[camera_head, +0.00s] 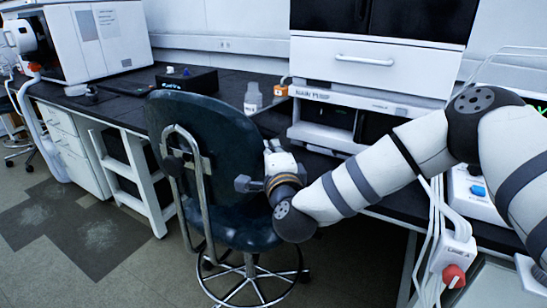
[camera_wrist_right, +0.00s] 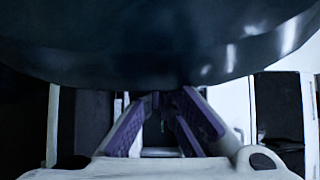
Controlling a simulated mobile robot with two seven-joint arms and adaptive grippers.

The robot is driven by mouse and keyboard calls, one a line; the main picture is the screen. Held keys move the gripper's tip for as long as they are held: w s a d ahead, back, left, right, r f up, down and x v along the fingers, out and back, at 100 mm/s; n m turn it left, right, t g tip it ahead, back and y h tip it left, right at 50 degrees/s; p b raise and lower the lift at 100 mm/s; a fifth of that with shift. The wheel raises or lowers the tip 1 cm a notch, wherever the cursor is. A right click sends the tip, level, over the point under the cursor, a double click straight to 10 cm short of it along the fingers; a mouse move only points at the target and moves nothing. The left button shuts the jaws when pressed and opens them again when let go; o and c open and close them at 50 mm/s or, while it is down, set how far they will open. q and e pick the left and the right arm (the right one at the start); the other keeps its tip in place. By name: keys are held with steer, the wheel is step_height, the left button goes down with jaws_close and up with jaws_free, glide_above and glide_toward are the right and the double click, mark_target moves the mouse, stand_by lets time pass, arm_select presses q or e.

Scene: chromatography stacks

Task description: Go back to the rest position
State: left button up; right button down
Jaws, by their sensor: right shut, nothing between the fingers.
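My right arm reaches in from the right in the head view. Its gripper (camera_head: 271,147) is beside the right edge of a dark green chair's backrest (camera_head: 205,130), in front of the bench. In the right wrist view the purple-padded fingers (camera_wrist_right: 168,100) are shut with nothing between them. A dark glossy curved surface, which looks like part of the chair (camera_wrist_right: 160,45), fills the top of that view close to the fingertips. I cannot tell whether they touch. My left gripper is not in view.
The black bench (camera_head: 120,100) runs behind the chair, with a bottle (camera_head: 253,98) and a black box (camera_head: 187,80) on it. The white instrument stack (camera_head: 375,62) stands behind my right arm. A cabled box with a red knob (camera_head: 453,275) is below the arm. Floor is open at left.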

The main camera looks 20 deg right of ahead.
steer(key=s+a, duration=0.1)
steer(key=s, duration=0.7)
steer(key=s+a+f+n+g+y+p, duration=0.25)
steer(key=s+f+n+g, duration=0.3)
steer(key=s+f, duration=0.5)
steer(key=s+a+f+n+g+y+p, duration=0.1)
steer(key=s+a+f+n+g+y, duration=0.35)
steer(key=s+f, duration=0.6)
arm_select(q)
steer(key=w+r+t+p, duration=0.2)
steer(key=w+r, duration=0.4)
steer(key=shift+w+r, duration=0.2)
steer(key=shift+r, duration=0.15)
arm_select(e)
steer(key=s+d+f+n+g+h, duration=0.1)
steer(key=s+d+n+g, duration=0.2)
steer(key=s, duration=0.6)
steer(key=s+d+f+n+g+h, duration=0.1)
steer(key=s+d+n+g+h, duration=0.1)
steer(key=s, duration=0.8)
steer(key=s+d+f+n+g+h, duration=0.1)
steer(key=s+d+n+g, duration=0.3)
steer(key=s, duration=0.5)
steer(key=d+g, duration=0.1)
steer(key=d, duration=0.1)
steer(key=shift+s+d+f, duration=0.2)
steer(key=shift+d, duration=0.15)
